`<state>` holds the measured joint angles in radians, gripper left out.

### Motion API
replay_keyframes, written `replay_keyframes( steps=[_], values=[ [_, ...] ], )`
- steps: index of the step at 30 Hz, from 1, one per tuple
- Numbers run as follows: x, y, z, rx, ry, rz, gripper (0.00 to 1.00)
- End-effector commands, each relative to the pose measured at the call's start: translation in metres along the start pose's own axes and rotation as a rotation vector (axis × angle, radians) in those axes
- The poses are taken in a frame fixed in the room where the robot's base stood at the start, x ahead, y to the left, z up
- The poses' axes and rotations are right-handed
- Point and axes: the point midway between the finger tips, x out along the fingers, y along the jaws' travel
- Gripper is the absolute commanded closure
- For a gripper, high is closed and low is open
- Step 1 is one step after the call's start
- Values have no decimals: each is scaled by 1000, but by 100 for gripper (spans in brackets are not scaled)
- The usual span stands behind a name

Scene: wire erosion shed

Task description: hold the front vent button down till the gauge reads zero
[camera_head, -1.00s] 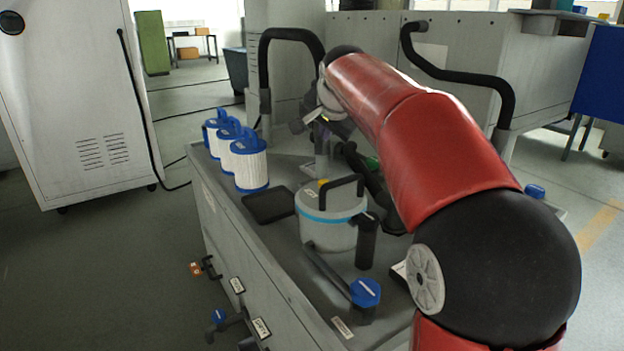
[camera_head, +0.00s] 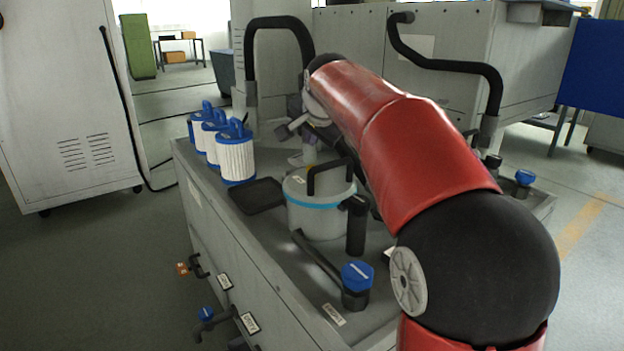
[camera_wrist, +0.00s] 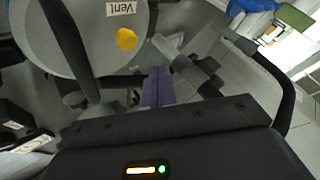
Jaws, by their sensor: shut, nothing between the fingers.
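A grey round canister (camera_head: 318,212) with a blue band and a black handle stands on the grey bench top (camera_head: 262,232). In the wrist view, the canister lid (camera_wrist: 62,32) fills the upper left. A yellow button (camera_wrist: 126,39) sits on it beside a "Vent" label (camera_wrist: 120,8). My gripper (camera_wrist: 157,86) is shut and empty; its fingertips appear below and right of the button in that view, apart from it. In the head view, my red arm reaches over the bench and largely hides the gripper. I cannot make out a gauge or its reading.
Several blue-and-white filter cartridges (camera_head: 235,158) and a black tray (camera_head: 257,196) are left of the canister. A pipe with a blue-capped valve (camera_head: 357,276) is in front. A black curved rail (camera_head: 277,22) rises behind; another (camera_head: 450,64) stands right of my arm.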

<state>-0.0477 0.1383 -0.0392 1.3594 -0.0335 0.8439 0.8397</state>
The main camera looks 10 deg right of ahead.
Motion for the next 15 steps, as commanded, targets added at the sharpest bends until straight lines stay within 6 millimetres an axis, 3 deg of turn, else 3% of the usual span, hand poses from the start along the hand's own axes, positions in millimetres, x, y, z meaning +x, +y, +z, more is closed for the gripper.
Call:
replay_keyframes(
  steps=[1,6,15],
  values=[
    [11,8,8,0,0,0,100],
    [22,16,16,0,-1,1,100],
    [24,18,18,0,0,0,100]
  ],
)
